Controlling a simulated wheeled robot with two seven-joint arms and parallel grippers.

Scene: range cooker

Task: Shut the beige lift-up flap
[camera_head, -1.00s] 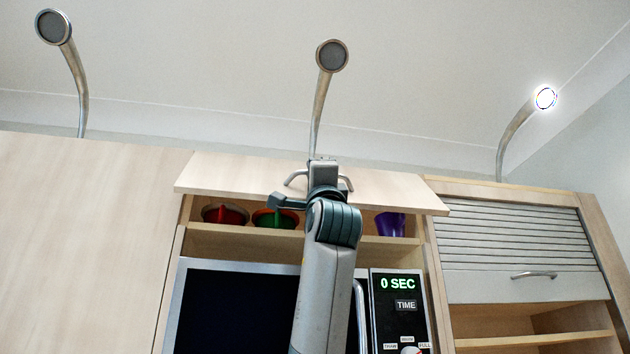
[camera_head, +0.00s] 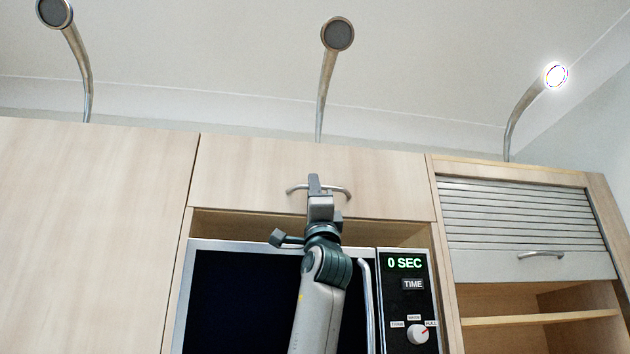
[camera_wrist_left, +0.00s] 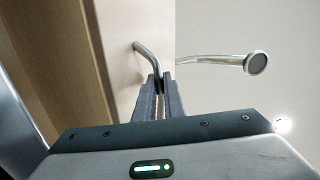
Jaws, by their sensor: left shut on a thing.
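The beige lift-up flap (camera_head: 255,172) hangs down nearly flush with the cabinet front above the microwave, and covers the upper compartment. Its curved metal handle (camera_head: 340,190) is at the flap's middle. My left gripper (camera_head: 314,184) is shut on the handle. The left wrist view shows the handle (camera_wrist_left: 148,60) running down to the fingertips (camera_wrist_left: 161,84), with the flap (camera_wrist_left: 120,40) beside it. The flap hides the bowls and cup behind it. My right gripper is not in view.
The microwave (camera_head: 405,310) with its dark door stands below the flap, with an open shelf gap (camera_head: 225,225) between. A roller-shutter cabinet (camera_head: 525,215) is on the right. A plain panel (camera_head: 85,220) is on the left. Curved lamps (camera_head: 325,80) rise above the cabinets.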

